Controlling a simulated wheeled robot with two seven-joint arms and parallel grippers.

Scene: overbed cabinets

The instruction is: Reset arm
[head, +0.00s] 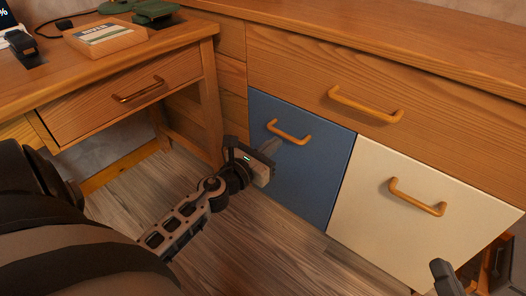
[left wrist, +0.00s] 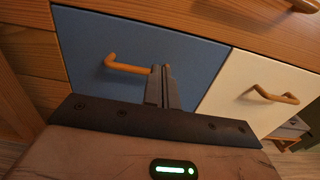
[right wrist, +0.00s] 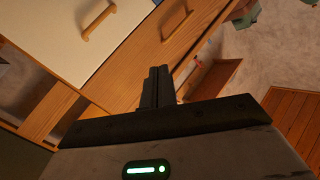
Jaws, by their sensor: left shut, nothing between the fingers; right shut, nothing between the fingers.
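My left gripper (head: 274,146) is shut and empty in front of the blue cabinet front (head: 315,180), just below its wooden handle (head: 288,132). In the left wrist view its closed fingers (left wrist: 162,72) stand against the blue front, right of the handle (left wrist: 140,68); whether they touch it I cannot tell. My right gripper (head: 440,268) is only partly in the head view, at the bottom right edge, near the cream front (head: 410,225). In the right wrist view its closed fingers (right wrist: 160,72) hold nothing.
A wide wooden drawer (head: 410,85) with a bar handle (head: 365,104) runs above the blue and cream fronts; all look shut. A wooden desk (head: 120,60) with a drawer (head: 125,95) stands at the left. A small open wooden compartment (head: 497,260) shows at lower right. Wooden floor (head: 250,245) lies in front.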

